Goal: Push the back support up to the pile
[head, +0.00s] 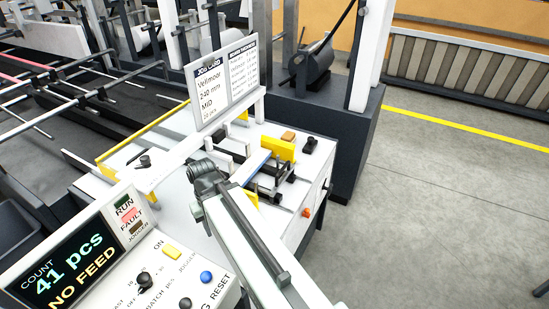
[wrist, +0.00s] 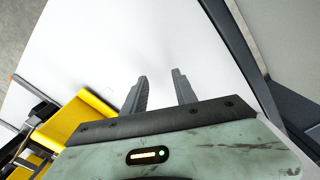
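A yellow upright block (head: 278,148), which looks like the back support, stands on the white machine table (head: 180,193) at the right of the job card. A pale blue-edged piece (head: 250,167) stands left of it, between dark rails; I cannot tell whether it is the pile. In the wrist view my gripper (wrist: 160,74) is open and empty over a bare white surface. A yellow part (wrist: 80,117) lies to its left, apart from the fingers; it may be the same support. In the head view my arm covers part of the table, and the fingers cannot be made out.
A job card board (head: 222,80) stands behind the table. A control panel (head: 135,270) reads 41 pcs, NO FEED. An orange block (head: 288,136) and a black knob (head: 309,145) sit near the yellow block. Open floor (head: 430,210) lies to the right.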

